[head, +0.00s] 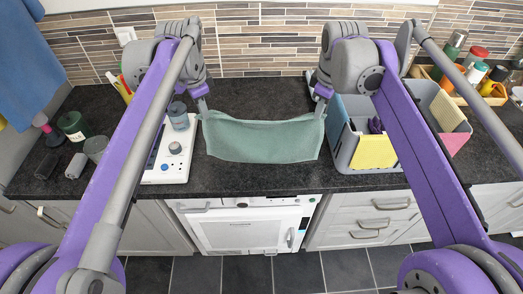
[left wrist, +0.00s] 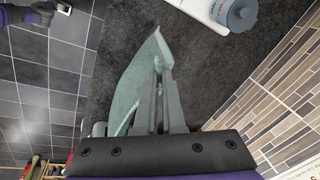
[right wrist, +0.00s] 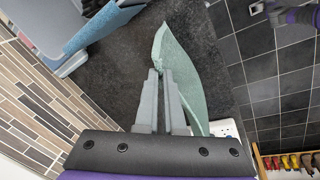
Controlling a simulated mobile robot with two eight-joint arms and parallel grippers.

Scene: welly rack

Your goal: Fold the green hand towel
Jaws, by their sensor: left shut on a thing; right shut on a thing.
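The green hand towel (head: 262,140) hangs between my two grippers in the head view, its upper edge sagging a little in the middle. My left gripper (head: 203,104) is shut on the towel's upper left corner. My right gripper (head: 321,104) is shut on its upper right corner. The left wrist view shows the towel (left wrist: 143,78) pinched in the left fingertips (left wrist: 158,72). The right wrist view shows the towel (right wrist: 185,72) pinched in the right fingertips (right wrist: 160,72). Whether the lower edge touches the dark worktop (head: 255,180) I cannot tell.
A white panel (head: 177,160) with a grey-lidded bottle (head: 178,117) stands left of the towel. A grey divided bin (head: 343,150) with a yellow cloth (head: 375,151) stands close on its right. A tiled wall (head: 270,50) closes the back. Worktop is bare behind the towel.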

